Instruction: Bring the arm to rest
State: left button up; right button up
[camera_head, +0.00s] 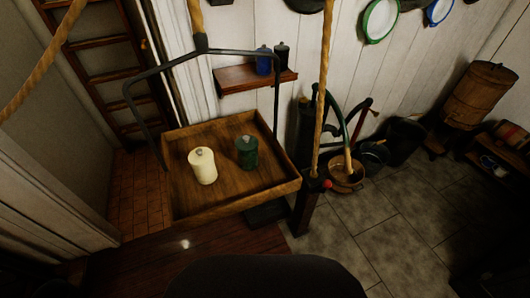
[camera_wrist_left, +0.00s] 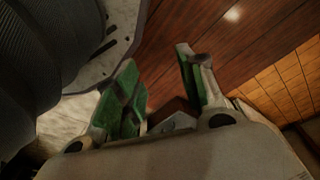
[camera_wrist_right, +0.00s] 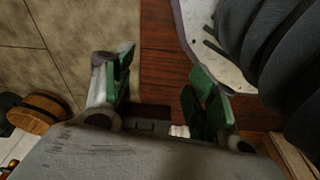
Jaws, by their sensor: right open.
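No arm or gripper shows in the head view. In the left wrist view my left gripper (camera_wrist_left: 158,62) has its two green-padded fingers apart, with nothing between them, over dark wooden planks. In the right wrist view my right gripper (camera_wrist_right: 161,66) is open and empty, its fingers apart above the edge of dark red-brown wood, with stone floor to the left. A hanging wooden tray (camera_head: 225,208) shows in the head view. A cream lidded canister (camera_head: 203,168) and a dark green lidded canister (camera_head: 246,153) stand upright in it, apart from each other.
A dark metal bail and ropes (camera_head: 326,90) rise around the tray. A wall shelf (camera_head: 252,78) holds a blue and a black canister. A dark post (camera_head: 305,208), a hand pump and a bucket (camera_head: 346,176) stand right of the tray. Tiled floor (camera_head: 385,225) lies clear at right.

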pick_arm(q)
jog(key=s+a+r+p, duration=0.1)
jog(key=s+a+p, duration=0.1)
jog(key=s+p, duration=0.5)
jog(key=s+a+r+g+p, duration=0.1)
jog(key=s+a+p, duration=0.2)
jog(key=s+p, duration=0.3)
jog(key=s, duration=0.3)
jog(key=shift+a+r+y+p, duration=0.2)
jog(key=shift+y+p, duration=0.1)
jog(key=shift+p, duration=0.1)
pick_arm(e)
jog(key=s+d+r, duration=0.1)
jog(key=s+d, duration=0.1)
jog(key=s, duration=0.6)
jog(key=s+d+r+g, duration=0.1)
jog(key=s+d, duration=0.2)
jog(key=s, duration=0.5)
jog(key=shift+d+r+h, duration=0.2)
jog(key=shift+h, duration=0.1)
